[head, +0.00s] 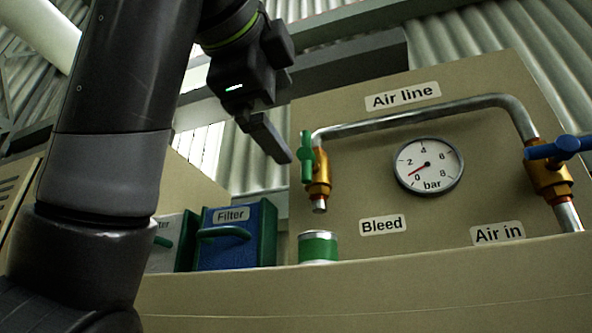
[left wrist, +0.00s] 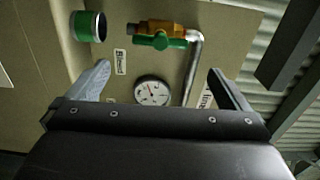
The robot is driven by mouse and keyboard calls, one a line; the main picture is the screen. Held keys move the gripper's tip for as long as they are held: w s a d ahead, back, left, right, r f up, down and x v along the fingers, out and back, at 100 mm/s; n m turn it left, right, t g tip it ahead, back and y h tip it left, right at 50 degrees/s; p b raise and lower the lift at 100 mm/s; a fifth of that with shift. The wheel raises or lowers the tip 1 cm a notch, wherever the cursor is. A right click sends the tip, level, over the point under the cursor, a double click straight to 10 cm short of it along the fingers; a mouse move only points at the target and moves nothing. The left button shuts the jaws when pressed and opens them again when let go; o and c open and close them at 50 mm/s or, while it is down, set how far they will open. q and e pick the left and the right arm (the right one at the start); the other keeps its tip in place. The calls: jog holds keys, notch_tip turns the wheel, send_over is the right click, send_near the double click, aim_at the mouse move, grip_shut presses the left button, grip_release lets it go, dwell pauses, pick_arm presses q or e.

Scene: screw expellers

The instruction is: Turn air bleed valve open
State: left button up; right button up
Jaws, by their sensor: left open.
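The bleed valve has a brass body (head: 319,175) on the left, downward end of the metal pipe in the head view. Its green handle (head: 306,155) runs upright, roughly along the body. In the left wrist view the green handle (left wrist: 160,41) lies alongside the brass body (left wrist: 165,26), beyond the fingertips. My left gripper (head: 283,152) is just left of the handle in the head view. In the left wrist view my left gripper (left wrist: 160,82) is open with nothing between its fingers. It seems apart from the handle. My right gripper is out of view.
A gauge (head: 429,165) has its needle near 0 bar. A blue-handled valve (head: 556,147) is at the right, its handle across the pipe. A green-banded cup (head: 318,247) stands below the bleed outlet. A blue filter box (head: 236,240) stands at left on the ledge (head: 420,270).

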pick_arm(q)
jog(key=v, duration=0.4)
jog(key=shift+b, duration=0.3)
dwell(0.4)
